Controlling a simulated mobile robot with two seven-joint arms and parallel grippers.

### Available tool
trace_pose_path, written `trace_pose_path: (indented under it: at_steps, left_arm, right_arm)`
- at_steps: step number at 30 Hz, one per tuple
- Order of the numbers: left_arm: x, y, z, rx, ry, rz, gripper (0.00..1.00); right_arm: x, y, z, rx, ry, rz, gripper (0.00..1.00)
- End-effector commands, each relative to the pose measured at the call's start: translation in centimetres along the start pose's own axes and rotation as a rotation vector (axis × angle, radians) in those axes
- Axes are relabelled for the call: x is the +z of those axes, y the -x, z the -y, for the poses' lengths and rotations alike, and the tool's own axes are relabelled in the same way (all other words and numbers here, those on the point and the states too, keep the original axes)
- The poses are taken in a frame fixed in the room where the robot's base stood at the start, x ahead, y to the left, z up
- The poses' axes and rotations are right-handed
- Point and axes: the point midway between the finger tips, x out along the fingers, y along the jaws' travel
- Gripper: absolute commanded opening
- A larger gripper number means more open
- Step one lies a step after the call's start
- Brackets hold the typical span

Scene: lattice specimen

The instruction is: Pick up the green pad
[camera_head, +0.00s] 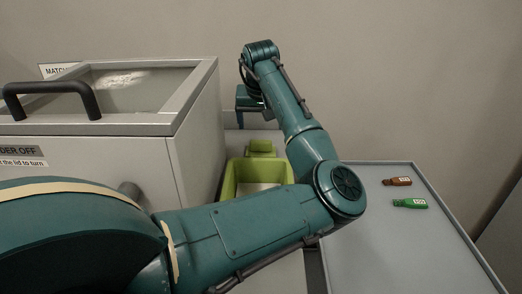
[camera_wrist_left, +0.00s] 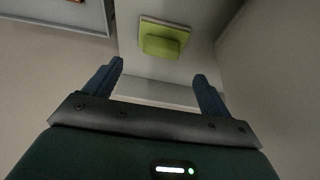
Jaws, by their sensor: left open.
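The green pad (camera_head: 261,147) is a lime piece with a raised block on a flat base. It sits on a pale surface just behind a lime green bin, near the wall. In the left wrist view the pad (camera_wrist_left: 163,38) shows at the top centre, beyond the fingertips. My left gripper (camera_head: 248,108) hangs above and slightly left of the pad in the head view, partly hidden by its own wrist. In the wrist view the left gripper (camera_wrist_left: 159,70) is open, with nothing between its fingers and apart from the pad. My right gripper is not in view.
The lime green bin (camera_head: 230,180) stands in front of the pad, partly behind my left arm. A grey lidded cabinet (camera_head: 195,135) with a black handle (camera_head: 50,88) rises at left. A grey tray table (camera_head: 385,250) at right holds brown (camera_head: 397,181) and green (camera_head: 410,203) tagged sticks.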

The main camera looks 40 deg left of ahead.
Motion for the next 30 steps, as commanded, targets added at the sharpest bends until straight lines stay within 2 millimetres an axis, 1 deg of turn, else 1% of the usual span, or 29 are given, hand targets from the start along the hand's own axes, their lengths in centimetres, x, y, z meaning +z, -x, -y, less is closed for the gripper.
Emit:
trace_pose_path:
  at_steps: [1,3,6,11,14,18,21,24,29,30]
  left_arm:
    - [0.1,-1.2,0.0,-0.001,-0.001,0.004,0.83]
    - [0.1,-2.3,0.0,0.000,0.000,0.003,0.83]
    - [0.0,-3.4,0.0,0.001,0.001,0.001,0.83]
    - [0.0,-4.4,0.0,0.001,0.001,0.001,0.83]
    - [0.1,-5.7,0.1,0.000,0.001,0.002,0.83]
    - [0.1,-7.9,0.2,0.000,0.000,0.002,0.83]
    - [0.1,-8.9,0.2,0.000,0.000,0.002,0.83]
    - [0.0,-9.2,0.2,0.000,0.001,0.000,0.83]
    - [0.0,-9.2,0.2,0.000,0.001,0.000,0.83]
    - [0.0,-9.2,0.2,0.000,0.001,0.000,0.81]
  right_arm:
    - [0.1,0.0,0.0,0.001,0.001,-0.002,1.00]
    - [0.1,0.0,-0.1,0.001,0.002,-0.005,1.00]
    - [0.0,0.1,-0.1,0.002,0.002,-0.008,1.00]
    - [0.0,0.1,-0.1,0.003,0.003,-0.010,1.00]
    - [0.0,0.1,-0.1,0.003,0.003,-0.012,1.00]
    - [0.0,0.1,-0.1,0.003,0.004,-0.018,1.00]
    - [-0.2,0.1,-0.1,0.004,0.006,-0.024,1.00]
    - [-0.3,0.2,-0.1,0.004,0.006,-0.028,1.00]
    - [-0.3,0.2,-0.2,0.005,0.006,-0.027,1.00]
    - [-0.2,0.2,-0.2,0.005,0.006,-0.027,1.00]
